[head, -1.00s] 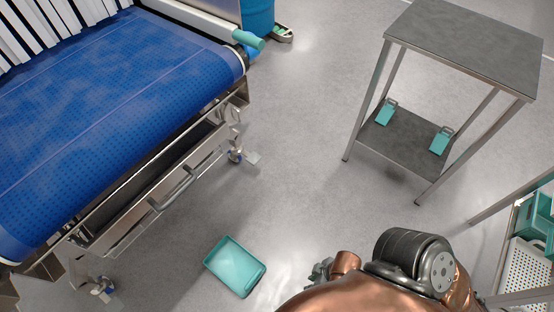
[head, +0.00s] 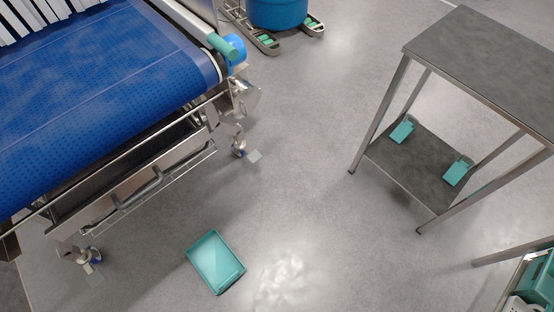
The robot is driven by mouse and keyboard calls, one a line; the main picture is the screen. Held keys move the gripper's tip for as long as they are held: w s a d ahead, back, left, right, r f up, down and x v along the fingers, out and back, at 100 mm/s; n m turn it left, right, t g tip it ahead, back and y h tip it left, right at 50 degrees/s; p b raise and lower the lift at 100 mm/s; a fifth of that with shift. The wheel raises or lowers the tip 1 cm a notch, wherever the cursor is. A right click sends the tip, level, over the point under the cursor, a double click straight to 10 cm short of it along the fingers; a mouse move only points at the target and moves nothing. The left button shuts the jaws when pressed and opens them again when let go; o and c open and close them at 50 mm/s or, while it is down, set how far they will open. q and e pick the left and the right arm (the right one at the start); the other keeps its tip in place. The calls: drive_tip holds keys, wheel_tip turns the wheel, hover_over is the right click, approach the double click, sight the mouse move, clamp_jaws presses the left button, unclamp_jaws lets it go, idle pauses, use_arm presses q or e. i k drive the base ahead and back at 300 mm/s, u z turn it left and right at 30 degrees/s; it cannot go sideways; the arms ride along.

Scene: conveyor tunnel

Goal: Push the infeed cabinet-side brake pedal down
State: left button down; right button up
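The blue infeed conveyor (head: 120,85) fills the upper left of the head view. It stands on casters. One caster with a small pale pedal (head: 254,156) shows under its right end. Another caster with a pale pedal (head: 95,279) shows at the lower left. The left one is at the near end of the frame. I cannot tell from this view which is the cabinet-side one, or whether either pedal is up or down. Neither of my grippers is in view.
A teal tray (head: 216,262) lies on the floor in front of the conveyor. A steel table (head: 490,50) with teal items on its lower shelf (head: 415,175) stands at right. A blue drum (head: 278,12) stands on a wheeled base at the top. The floor between conveyor and table is clear.

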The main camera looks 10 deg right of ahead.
sight(254, 156)
drive_tip(key=k, duration=0.55)
drive_tip(key=u, duration=0.15)
drive_tip(key=i, duration=1.2)
drive_tip(key=u, duration=0.85)
